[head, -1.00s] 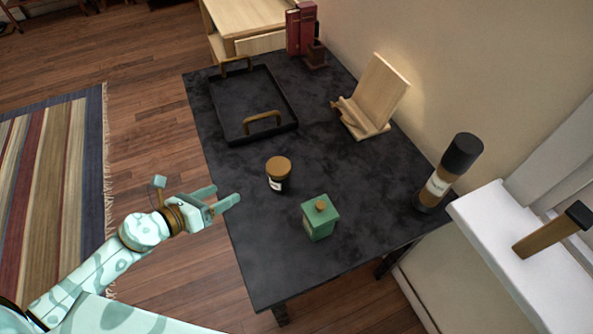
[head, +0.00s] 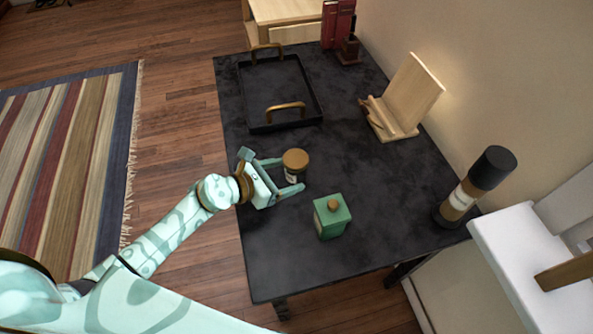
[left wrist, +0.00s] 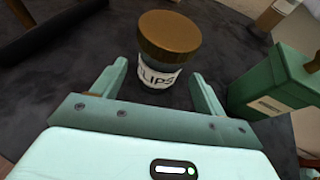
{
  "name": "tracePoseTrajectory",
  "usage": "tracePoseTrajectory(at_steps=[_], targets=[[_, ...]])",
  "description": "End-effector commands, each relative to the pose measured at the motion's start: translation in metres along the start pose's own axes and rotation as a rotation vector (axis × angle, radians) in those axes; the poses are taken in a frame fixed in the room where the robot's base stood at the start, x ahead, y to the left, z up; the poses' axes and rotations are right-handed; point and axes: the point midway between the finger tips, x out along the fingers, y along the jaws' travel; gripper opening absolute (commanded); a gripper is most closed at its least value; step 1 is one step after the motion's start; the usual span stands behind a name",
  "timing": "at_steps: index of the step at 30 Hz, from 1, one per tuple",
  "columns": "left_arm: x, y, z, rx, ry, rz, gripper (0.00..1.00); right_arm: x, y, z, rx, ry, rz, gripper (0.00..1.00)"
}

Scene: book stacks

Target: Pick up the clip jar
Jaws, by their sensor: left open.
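The clip jar (head: 294,162) is a small dark jar with a brown lid and a white label, standing upright on the dark table (head: 300,262). In the left wrist view the jar (left wrist: 167,50) stands just ahead, and its label reads "LIPS" in the visible part. My left gripper (head: 292,176) is open, with one finger on each side of the jar's near part. In the left wrist view its fingers (left wrist: 159,80) flank the label, with a gap on both sides. My right gripper is not in view.
A green lidded box (head: 331,218) stands close to the right of the jar. A black tray (head: 318,108) with brass handles lies behind it. A wooden stand (head: 412,95) and a tall dark-capped grinder (head: 468,192) are farther right. The front of the table is clear.

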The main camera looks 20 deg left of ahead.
Motion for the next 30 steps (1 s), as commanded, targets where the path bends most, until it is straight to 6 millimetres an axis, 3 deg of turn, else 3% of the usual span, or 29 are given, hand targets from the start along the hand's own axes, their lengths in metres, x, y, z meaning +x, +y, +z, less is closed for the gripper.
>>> tracePoseTrajectory(at_steps=[12, 20, 25, 26, 30], targets=[[0.053, 0.001, -0.003, -0.004, 0.001, 0.000, 0.73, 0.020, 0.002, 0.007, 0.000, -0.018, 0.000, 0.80], [0.055, 0.002, 0.000, -0.001, 0.001, 0.001, 0.73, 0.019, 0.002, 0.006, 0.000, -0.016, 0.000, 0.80], [0.055, 0.002, -0.001, -0.001, 0.000, 0.001, 0.26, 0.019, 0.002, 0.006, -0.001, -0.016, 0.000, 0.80], [0.055, 0.002, -0.001, -0.001, 0.000, 0.001, 0.21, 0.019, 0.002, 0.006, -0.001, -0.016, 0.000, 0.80], [0.055, 0.002, 0.000, -0.001, 0.000, 0.001, 0.21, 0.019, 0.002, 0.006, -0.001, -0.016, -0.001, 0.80]])
